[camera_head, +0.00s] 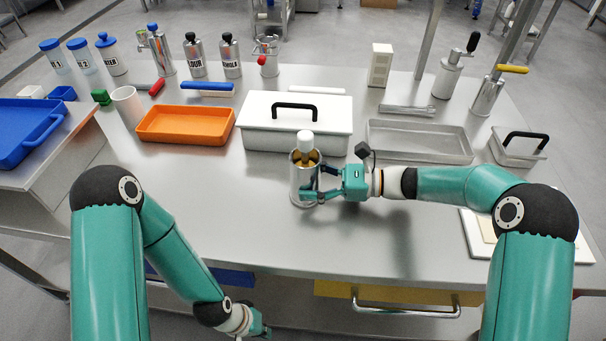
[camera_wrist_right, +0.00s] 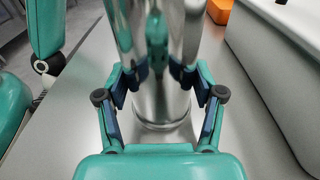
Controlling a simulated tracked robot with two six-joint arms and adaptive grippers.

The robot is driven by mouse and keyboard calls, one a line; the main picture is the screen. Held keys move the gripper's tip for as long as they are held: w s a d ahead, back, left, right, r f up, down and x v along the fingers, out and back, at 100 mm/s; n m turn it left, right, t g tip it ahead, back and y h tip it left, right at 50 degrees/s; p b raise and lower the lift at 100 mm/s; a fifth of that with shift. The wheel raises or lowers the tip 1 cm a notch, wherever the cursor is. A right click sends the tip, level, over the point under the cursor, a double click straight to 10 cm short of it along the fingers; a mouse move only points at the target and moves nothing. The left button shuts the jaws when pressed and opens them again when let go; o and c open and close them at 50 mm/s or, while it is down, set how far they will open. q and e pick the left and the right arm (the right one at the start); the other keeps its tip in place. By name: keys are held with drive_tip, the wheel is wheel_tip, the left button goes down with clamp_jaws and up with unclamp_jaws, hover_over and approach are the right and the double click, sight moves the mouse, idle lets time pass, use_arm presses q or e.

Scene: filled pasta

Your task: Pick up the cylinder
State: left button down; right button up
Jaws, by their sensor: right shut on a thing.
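The cylinder (camera_head: 301,186) is a shiny metal canister with a white-topped piece showing in its open top. It stands upright in front of the white lidded box in the head view. My right gripper (camera_head: 313,187) reaches it from the right and is shut on it. In the right wrist view the cylinder (camera_wrist_right: 160,100) is between the two fingers of my right gripper (camera_wrist_right: 167,80), with its base below them. Whether the base touches the table cannot be told. My left gripper (camera_head: 262,330) hangs low at the bottom edge, below the tabletop front; its fingers are too small to judge.
The white box (camera_head: 262,142) with a black handle stands just behind the cylinder. An orange tray (camera_head: 153,138) is to its left, a metal tray (camera_head: 418,153) to its right. Bottles and canisters line the back. The table's front middle (camera_head: 250,235) is clear.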

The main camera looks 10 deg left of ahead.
sight(311, 163)
drive_tip(key=shift+r+p, duration=1.85)
drive_tip(key=shift+r, duration=1.05)
